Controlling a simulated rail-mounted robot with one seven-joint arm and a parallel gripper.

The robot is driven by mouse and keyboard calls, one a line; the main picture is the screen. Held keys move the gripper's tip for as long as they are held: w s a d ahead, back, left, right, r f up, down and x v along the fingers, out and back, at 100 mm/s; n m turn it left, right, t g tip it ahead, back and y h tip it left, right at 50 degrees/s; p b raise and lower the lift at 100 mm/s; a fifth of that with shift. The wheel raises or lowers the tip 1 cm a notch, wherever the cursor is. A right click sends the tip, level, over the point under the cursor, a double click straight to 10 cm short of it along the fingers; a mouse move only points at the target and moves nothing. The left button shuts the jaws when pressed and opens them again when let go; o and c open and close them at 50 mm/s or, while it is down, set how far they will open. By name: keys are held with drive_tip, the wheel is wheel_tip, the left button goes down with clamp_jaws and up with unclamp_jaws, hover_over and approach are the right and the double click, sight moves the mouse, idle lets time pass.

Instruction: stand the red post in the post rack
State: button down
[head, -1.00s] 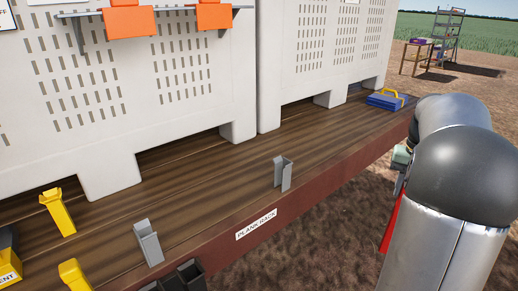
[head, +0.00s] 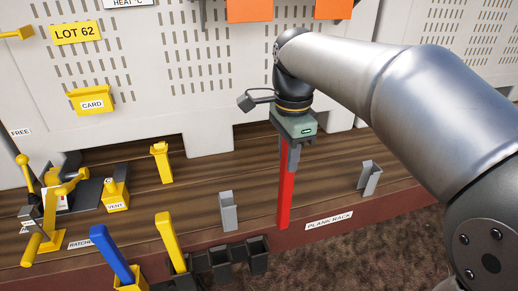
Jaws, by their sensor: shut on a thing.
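My gripper (head: 293,148) is shut on the upper part of the red post (head: 285,195), which hangs nearly upright below it. The post's lower end shows against the deck's front edge, between two grey brackets; I cannot tell whether it touches. A row of dark open-topped sockets (head: 221,262), apparently the post rack, is at the bottom of the head view, left of and below the red post. A yellow post (head: 168,240) stands tilted at one dark socket, and two sockets to its right look empty. A blue post (head: 112,255) leans in a yellow holder (head: 130,283) farther left.
Grey brackets stand left (head: 227,210) and right (head: 370,178) of the red post, near the PLANK RACK label (head: 329,220). A yellow upright (head: 161,163), a VENT box (head: 115,196) and a yellow-handled ratchet (head: 55,215) are on the deck (head: 190,205).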

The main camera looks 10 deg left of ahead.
drive_tip(key=s+a+r, duration=0.2)
drive_tip(key=s+a, duration=0.2)
drive_tip(key=a, duration=0.2)
wheel_tip(320, 180, down, 16)
drive_tip(key=b, duration=0.9)
drive_tip(key=shift+s+m, duration=0.2)
drive_tip(key=shift+m, duration=0.1)
idle(1.5)
drive_tip(key=shift+r, duration=0.1)
drive_tip(key=c, duration=1.1)
unclamp_jaws()
drive_tip(key=shift+o, duration=0.2)
